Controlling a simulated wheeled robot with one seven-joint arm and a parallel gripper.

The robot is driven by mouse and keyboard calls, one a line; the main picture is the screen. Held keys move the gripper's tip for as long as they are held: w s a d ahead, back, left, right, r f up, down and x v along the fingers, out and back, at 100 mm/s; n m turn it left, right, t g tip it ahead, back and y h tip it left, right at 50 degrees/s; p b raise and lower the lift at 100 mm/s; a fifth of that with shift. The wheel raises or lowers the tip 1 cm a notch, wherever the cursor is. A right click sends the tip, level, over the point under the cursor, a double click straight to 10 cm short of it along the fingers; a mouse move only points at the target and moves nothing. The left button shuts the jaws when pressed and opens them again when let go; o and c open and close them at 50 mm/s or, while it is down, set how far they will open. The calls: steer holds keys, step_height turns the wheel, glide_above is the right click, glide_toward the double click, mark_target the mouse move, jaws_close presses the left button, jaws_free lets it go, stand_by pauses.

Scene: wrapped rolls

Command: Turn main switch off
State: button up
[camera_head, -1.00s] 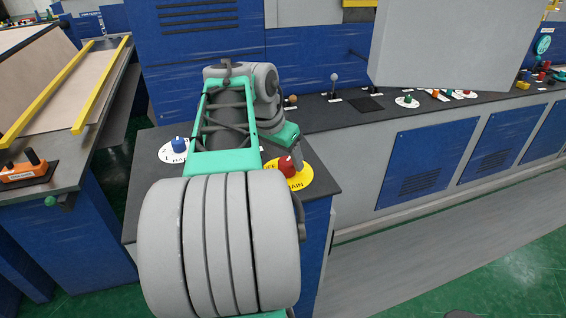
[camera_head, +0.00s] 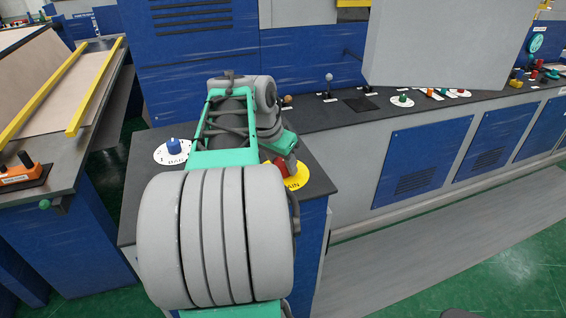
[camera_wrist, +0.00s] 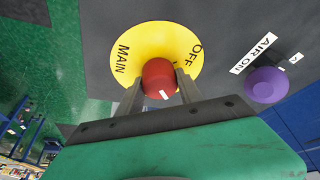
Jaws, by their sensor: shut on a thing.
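The main switch is a red knob (camera_wrist: 157,74) on a yellow disc (camera_wrist: 178,38) lettered MAIN and OFF. A short white mark on the knob points toward my gripper's body in the wrist view. My gripper (camera_wrist: 159,88) has one finger on each side of the knob and is shut on it. In the head view the red knob (camera_head: 282,168) is partly covered by my gripper (camera_head: 285,160), and part of the yellow disc (camera_head: 297,178) shows to its right, near the dark console top's front corner.
A purple knob (camera_wrist: 266,85) sits beside an AIR ON label in the wrist view. A blue knob on a white disc (camera_head: 165,158) stands left of my arm. A grey box (camera_head: 445,40) hangs over the back console. Green floor (camera_head: 500,275) is open at lower right.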

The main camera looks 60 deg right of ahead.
steer(key=c, duration=0.4)
